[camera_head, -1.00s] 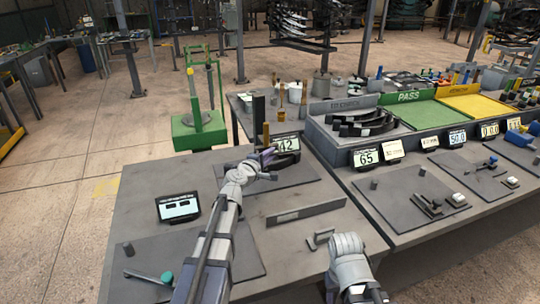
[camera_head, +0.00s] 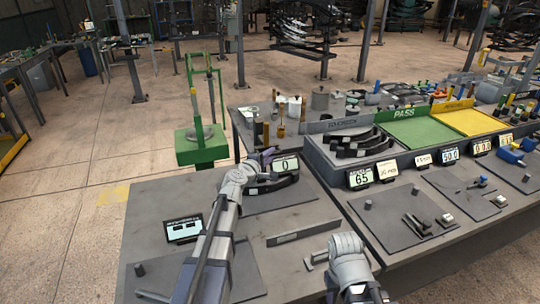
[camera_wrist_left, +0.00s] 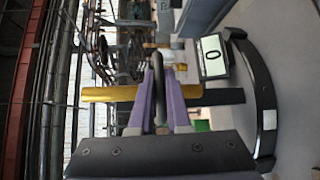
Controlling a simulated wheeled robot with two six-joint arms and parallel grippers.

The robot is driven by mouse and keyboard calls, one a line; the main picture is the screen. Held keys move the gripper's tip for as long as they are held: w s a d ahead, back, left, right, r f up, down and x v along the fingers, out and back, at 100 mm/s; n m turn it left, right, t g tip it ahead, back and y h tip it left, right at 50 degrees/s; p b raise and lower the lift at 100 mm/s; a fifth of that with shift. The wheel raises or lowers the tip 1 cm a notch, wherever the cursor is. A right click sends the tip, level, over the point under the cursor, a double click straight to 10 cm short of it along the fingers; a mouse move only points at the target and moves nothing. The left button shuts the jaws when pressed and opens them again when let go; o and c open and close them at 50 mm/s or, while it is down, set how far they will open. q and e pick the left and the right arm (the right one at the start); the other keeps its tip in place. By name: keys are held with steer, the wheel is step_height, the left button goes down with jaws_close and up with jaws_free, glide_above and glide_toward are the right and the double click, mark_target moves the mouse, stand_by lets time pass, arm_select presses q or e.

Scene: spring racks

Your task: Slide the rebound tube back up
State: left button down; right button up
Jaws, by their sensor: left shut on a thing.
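The yellow rebound tube (camera_wrist_left: 108,94) crosses the left wrist view sideways, with the dark post (camera_wrist_left: 222,97) in line beyond it. My left gripper (camera_wrist_left: 160,90) has its purple fingers close together around a dark rod at the tube; the exact contact is partly hidden. In the head view my left gripper (camera_head: 266,156) is raised above the black curved spring (camera_head: 270,185) on the near bench. The display (camera_head: 286,164) beside it reads 0. My right gripper (camera_head: 347,255) hangs low at the bench's right edge, its fingertips not clear.
A small tablet (camera_head: 183,230) stands at the bench's left. A flat grey bar (camera_head: 303,233) and a small bracket (camera_head: 316,260) lie right of my left arm. A rack of black springs (camera_head: 355,144) and the green PASS tray (camera_head: 418,130) stand to the right.

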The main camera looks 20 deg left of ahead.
arm_select(q)
steer(key=c, duration=1.2)
jaws_free()
steer(key=shift+w+r, duration=0.1)
steer(key=shift+r, duration=0.2)
steer(key=o, duration=0.3)
steer(key=shift+f, duration=0.1)
steer(key=p+v, duration=0.1)
steer(key=v, duration=0.7)
steer(key=shift+d, duration=0.1)
